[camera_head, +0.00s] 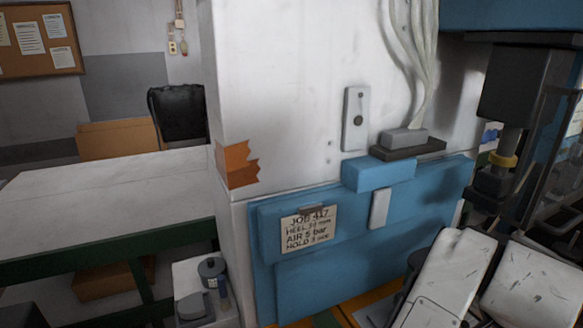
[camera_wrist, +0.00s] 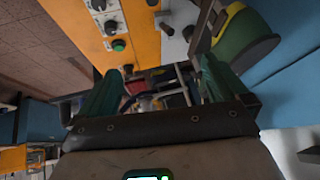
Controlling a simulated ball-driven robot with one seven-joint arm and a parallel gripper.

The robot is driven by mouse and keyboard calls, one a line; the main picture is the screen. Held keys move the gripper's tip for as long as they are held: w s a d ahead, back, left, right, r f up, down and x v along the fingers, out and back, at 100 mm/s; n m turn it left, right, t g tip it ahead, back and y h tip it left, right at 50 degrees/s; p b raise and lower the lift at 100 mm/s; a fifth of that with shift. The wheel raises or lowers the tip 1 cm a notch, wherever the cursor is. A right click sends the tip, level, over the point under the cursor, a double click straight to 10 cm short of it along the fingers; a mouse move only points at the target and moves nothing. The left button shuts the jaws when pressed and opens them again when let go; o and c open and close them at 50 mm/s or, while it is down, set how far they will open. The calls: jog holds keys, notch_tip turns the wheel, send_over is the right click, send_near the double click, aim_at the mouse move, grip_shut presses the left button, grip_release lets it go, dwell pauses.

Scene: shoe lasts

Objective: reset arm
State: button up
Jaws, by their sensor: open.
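My gripper (camera_wrist: 160,86) shows in the wrist view, with its two green fingers spread apart. It is open, and nothing is held between the fingers. Through the gap I see a dark, cluttered area too small to make out. White scuffed parts at the lower right of the head view look like my arm; the gripper itself cannot be made out there.
An orange control panel (camera_wrist: 146,38) with knobs and a green button lies ahead of the gripper. A green rounded thing (camera_wrist: 243,40) is near the right finger. The head view shows a blue machine panel (camera_head: 345,255), a job sign (camera_head: 308,228) and a white-topped table (camera_head: 110,195).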

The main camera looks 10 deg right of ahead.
jog(key=d+f+n+t, duration=0.3)
jog(key=f+n, duration=0.2)
jog(key=n, duration=0.3)
jog(key=s+a+f+n+g+y, duration=0.1)
jog(key=s+a+f+n+y, duration=0.2)
jog(key=s+a+f, duration=0.35)
jog(key=s+a+f+n+g+y, duration=0.1)
jog(key=s+a+f+n+y, duration=0.1)
jog(key=s+a+f, duration=0.45)
jog(key=s+d+f+g, duration=0.2)
jog(key=s+f+g, duration=0.2)
jog(key=s+f, duration=0.4)
jog(key=shift+s+d+m, duration=0.3)
jog(key=shift+s+d, duration=0.05)
jog(key=shift+s, duration=0.15)
